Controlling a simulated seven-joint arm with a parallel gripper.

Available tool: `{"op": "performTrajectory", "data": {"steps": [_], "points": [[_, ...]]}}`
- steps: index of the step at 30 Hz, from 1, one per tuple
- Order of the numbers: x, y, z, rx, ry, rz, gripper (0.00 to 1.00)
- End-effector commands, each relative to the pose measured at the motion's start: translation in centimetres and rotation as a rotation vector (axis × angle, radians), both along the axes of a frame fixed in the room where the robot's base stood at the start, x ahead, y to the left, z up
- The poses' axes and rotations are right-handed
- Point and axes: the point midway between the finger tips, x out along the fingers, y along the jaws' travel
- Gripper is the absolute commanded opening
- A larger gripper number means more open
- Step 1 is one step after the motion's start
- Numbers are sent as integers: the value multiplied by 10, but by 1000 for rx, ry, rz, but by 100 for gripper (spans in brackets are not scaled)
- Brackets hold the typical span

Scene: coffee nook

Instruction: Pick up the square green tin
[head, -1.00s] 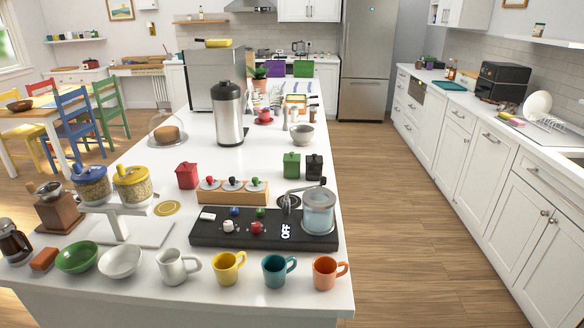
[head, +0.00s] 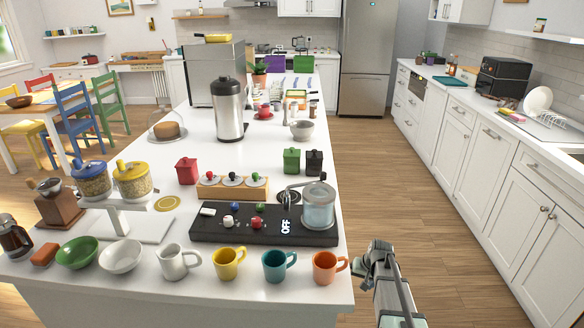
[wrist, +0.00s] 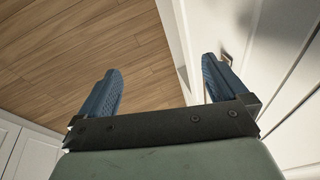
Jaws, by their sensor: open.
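The square green tin (head: 291,161) stands upright on the white island counter, between the red tin (head: 187,171) on the left and the black tin (head: 314,163) close on its right. My gripper (head: 368,258) is at the right edge of the island, beyond the orange mug, well in front of the green tin and apart from it. In the wrist view my gripper (wrist: 164,88) shows two blue fingers spread apart with nothing between them. The green tin does not show in the wrist view.
A black panel (head: 205,233) with knobs and a glass kettle (head: 319,210) lies in front of the tins. A wooden rack (head: 207,189) is left of the green tin. Mugs, including the orange mug (head: 325,269), line the front edge. The floor right of the island is clear.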

Motion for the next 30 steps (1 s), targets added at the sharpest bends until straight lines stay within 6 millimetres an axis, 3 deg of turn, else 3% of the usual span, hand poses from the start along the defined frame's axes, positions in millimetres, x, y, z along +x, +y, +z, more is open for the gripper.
{"op": "performTrajectory", "data": {"steps": [1, 6, 14, 20, 23, 30], "points": [[20, -4, 18, 6, -32, -6, 100], [68, -14, 79, 24, -131, -22, 100], [135, -26, 181, 42, -279, -11, 100], [181, -20, 259, 34, -362, 91, 100], [208, -5, 297, 15, -386, 215, 100], [264, 71, 366, -54, -377, 735, 100]]}}
